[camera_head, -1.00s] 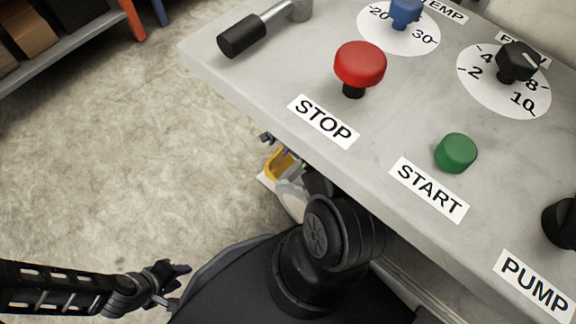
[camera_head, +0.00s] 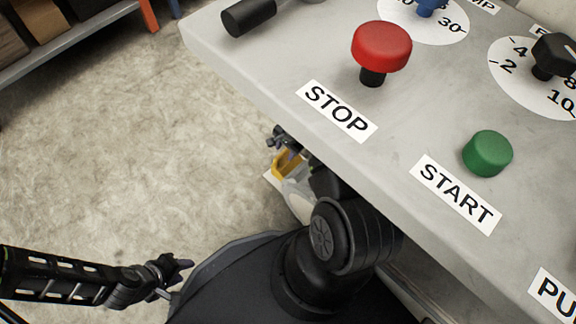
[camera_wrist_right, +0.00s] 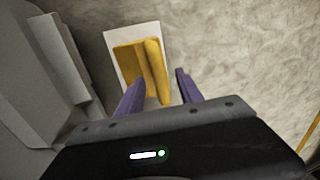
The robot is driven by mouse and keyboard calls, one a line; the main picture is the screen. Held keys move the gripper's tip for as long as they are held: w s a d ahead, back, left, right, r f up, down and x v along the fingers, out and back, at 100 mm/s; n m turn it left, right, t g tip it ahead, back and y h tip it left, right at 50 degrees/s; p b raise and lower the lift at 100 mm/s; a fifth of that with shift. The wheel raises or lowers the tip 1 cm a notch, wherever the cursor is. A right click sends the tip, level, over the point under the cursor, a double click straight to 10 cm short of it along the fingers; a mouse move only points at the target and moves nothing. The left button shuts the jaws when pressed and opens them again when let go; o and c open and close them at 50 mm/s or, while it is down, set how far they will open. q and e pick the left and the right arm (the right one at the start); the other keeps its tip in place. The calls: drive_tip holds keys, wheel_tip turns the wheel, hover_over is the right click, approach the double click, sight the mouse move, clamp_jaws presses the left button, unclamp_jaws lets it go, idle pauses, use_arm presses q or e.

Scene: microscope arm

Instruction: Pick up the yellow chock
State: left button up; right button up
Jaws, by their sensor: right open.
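The yellow chock (camera_wrist_right: 154,71) lies on a white sheet (camera_wrist_right: 119,35) on the floor. In the right wrist view it is just ahead of my right gripper (camera_wrist_right: 158,78), which is open, its two purple fingers at either side of the chock's near end. I see no contact. In the head view the chock (camera_head: 281,166) is partly hidden beside the bench edge, with my right gripper (camera_head: 290,155) over it. My left gripper (camera_head: 178,272) hangs empty at the lower left, too small to tell if open.
The grey bench (camera_head: 300,65) overhangs my right arm, carrying a red STOP button (camera_head: 381,45), a green START button (camera_head: 488,153) and dials. A grey structure (camera_wrist_right: 45,75) stands left of the chock in the wrist view. Floor (camera_head: 130,150) to the left is clear.

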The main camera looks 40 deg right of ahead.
drive_tip(key=shift+w+f+b, duration=0.25)
drive_tip(key=shift+f+b, duration=0.2)
drive_tip(key=shift+f, duration=0.75)
drive_tip(key=shift+r, duration=0.1)
drive_tip(key=shift+c, duration=0.3)
clamp_jaws()
idle(0.4)
